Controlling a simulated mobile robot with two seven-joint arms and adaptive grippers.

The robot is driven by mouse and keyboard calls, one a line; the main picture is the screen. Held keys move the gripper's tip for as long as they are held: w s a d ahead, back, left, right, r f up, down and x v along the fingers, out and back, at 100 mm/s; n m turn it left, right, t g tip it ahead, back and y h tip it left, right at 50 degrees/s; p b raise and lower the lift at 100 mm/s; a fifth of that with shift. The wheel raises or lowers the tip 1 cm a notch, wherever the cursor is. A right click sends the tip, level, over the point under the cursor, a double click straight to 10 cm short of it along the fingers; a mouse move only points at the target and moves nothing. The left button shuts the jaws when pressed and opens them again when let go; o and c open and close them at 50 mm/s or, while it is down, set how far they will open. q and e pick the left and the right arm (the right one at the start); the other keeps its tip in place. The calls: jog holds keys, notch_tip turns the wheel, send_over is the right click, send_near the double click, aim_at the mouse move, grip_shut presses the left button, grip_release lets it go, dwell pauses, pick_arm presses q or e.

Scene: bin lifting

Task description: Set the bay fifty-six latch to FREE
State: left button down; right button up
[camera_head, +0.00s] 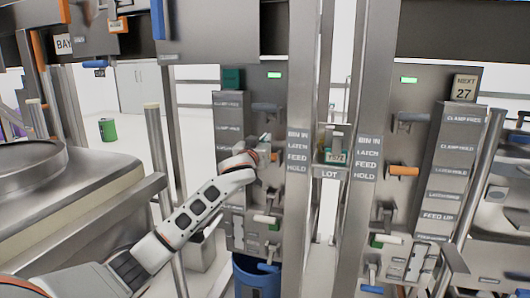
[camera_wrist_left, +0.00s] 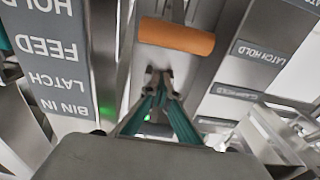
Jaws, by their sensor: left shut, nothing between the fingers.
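My left arm comes in from the left in the head view, and its gripper (camera_head: 264,146) is in front of the left bay's control panel (camera_head: 268,88). In the left wrist view the gripper (camera_wrist_left: 158,76) is shut and empty, its fingertips just short of an orange lever handle (camera_wrist_left: 178,37). A LATCH HOLD label (camera_wrist_left: 262,51) is beside that handle. In the head view my gripper hides most of this lever. I see no number fifty-six, so I cannot tell which bay it is. My right gripper is not in view.
The right bay has its own orange lever (camera_head: 403,170) and a NEXT 27 sign (camera_head: 464,88). White-handled (camera_head: 384,239) and blue-handled levers (camera_head: 372,288) are low on that bay. Steel posts (camera_head: 301,100) stand between the bays. A blue bin (camera_head: 256,279) is below the left panel.

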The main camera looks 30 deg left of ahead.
pick_arm(q)
jog(key=shift+s+d+f, duration=0.1)
jog(key=shift+s+f, duration=0.15)
jog(key=shift+f, duration=0.75)
jog(key=shift+s+d+f, duration=0.1)
jog(key=shift+s+f, duration=0.1)
jog(key=shift+f, duration=0.75)
